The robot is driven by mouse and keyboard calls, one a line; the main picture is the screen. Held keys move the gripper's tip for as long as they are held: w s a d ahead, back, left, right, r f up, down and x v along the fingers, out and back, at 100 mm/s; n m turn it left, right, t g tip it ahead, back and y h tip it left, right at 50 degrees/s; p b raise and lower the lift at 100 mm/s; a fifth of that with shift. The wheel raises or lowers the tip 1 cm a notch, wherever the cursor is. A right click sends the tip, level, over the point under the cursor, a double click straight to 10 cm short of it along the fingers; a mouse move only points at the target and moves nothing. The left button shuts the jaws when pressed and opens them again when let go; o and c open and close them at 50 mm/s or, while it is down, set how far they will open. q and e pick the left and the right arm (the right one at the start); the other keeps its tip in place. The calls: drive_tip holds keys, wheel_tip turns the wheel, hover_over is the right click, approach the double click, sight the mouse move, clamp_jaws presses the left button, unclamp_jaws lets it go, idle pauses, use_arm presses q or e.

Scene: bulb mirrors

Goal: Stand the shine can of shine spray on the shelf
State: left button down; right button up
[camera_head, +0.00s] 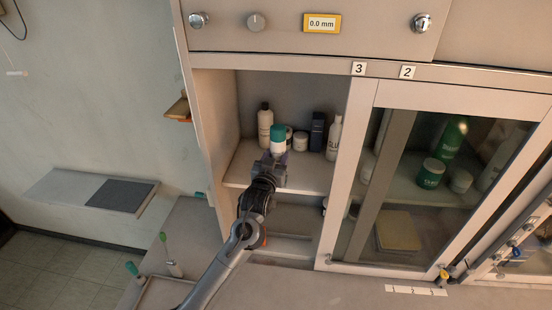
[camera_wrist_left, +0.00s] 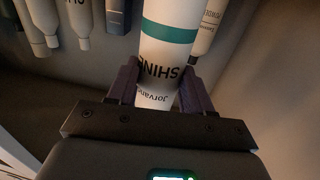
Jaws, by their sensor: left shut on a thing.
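The shine can (camera_head: 277,143) is white with a green cap in the head view. In the left wrist view the can (camera_wrist_left: 165,50) shows a teal band and the word SHINE. My left gripper (camera_head: 271,166) is shut on it, inside the open cabinet bay and over the front part of the shelf (camera_head: 309,178). The gripper's fingers (camera_wrist_left: 154,88) press on both sides of the can. The can's base is hidden by the gripper in the head view, so I cannot tell whether it touches the shelf. My right gripper is not in view.
Behind the can stand a cream bottle (camera_head: 265,125), a white jar (camera_head: 300,141), a dark bottle (camera_head: 318,132) and a white bottle (camera_head: 334,137). A glass door (camera_head: 440,180) covers the bay to the right. The cabinet's side wall (camera_head: 217,120) bounds the left.

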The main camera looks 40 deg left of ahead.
use_arm(q)
drive_tip(key=shift+f+b, duration=0.45)
drive_tip(key=shift+f, duration=0.55)
drive_tip(key=shift+c, duration=1.9)
unclamp_jaws()
